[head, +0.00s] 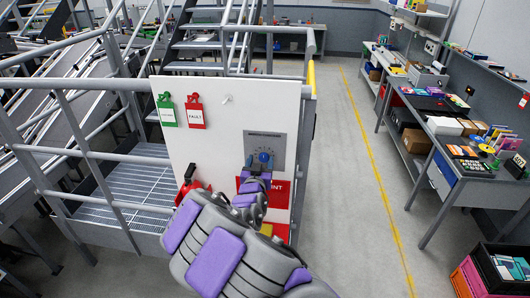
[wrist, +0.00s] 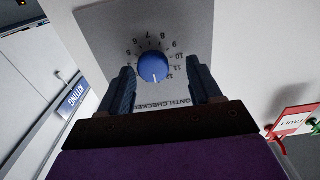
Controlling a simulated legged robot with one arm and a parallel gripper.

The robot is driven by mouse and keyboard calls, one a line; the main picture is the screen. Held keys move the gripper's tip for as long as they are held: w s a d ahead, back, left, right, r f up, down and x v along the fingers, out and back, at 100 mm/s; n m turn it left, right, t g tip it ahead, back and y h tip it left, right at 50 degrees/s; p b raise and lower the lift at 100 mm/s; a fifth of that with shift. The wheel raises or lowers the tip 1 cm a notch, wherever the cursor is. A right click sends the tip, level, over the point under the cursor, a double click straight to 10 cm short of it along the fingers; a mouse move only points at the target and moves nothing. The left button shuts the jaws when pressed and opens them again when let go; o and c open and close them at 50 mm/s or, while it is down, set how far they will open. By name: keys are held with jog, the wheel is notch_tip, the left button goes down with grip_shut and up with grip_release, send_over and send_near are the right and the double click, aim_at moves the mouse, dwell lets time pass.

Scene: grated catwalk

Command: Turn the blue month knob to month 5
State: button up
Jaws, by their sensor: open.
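The blue month knob (head: 264,156) sits on a grey dial plate (head: 277,140) on the white panel. In the wrist view the knob (wrist: 153,63) is round with a white mark near its lower edge, close to the 12. The numeral 5 is at the dial's upper left in that view. My gripper (wrist: 162,72) is open, with one dark finger on each side of the knob in the picture and a gap to each. Whether the fingertips reach around the knob in depth is unclear. In the head view my gripper (head: 256,180) is just below the knob, partly hidden by my arm.
Green (head: 166,110) and red (head: 195,112) tags hang on the panel's upper left. Railings stand left. Open floor lies right, before a cluttered bench (head: 470,185).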

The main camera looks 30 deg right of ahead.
jog(key=shift+w+d, duration=0.1)
jog(key=shift+w, duration=0.05)
jog(key=shift+d, duration=0.45)
jog(key=shift+c, duration=0.2)
jog(key=shift+d, duration=0.15)
jog(key=shift+c, duration=0.8)
jog(key=c, duration=0.8)
jog(key=shift+f, duration=0.1)
jog(key=shift+c, duration=0.2)
jog(key=shift+f+m+b, duration=0.1)
jog(key=shift+m+b, duration=0.3)
jog(key=shift+b, duration=0.3)
